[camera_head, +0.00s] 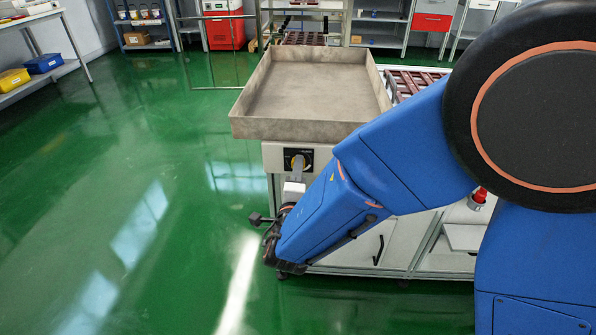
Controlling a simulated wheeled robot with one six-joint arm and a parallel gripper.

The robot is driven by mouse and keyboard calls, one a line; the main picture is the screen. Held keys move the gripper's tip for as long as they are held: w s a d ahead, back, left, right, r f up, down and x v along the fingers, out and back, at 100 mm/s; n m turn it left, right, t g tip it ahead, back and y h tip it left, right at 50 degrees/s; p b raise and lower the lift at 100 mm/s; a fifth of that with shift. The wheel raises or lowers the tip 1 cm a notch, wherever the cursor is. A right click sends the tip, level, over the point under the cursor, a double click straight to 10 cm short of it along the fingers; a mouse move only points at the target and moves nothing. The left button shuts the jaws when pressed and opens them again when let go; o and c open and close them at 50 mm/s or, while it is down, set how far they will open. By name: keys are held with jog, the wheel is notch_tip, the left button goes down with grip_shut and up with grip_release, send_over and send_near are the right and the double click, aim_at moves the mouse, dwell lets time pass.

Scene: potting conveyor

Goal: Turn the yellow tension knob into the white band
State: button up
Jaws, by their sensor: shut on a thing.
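The yellow tension knob (289,159) sits on a small black plate on the front of the pale cabinet, below the grey tray. Only a little yellow shows around my grey fingers. My gripper (298,163) reaches up to the plate and is shut on the knob. The wrist behind it is low, at the end of my blue arm. The white band cannot be made out; small pale marks show on the black plate (307,153), but my fingers cover part of it. The knob's angle is too small to read.
The large grey tray (285,129) overhangs just above the plate. A red button (480,195) is on the cabinet front at right, partly behind my arm. The green floor (130,180) at left is clear. A bench with yellow (14,79) and blue (44,63) bins stands far left.

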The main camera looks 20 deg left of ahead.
jog(key=o, duration=1.1)
jog(key=shift+c, duration=0.2)
jog(key=shift+s, duration=0.15)
jog(key=v, duration=1.7)
jog(key=shift+d, duration=0.15)
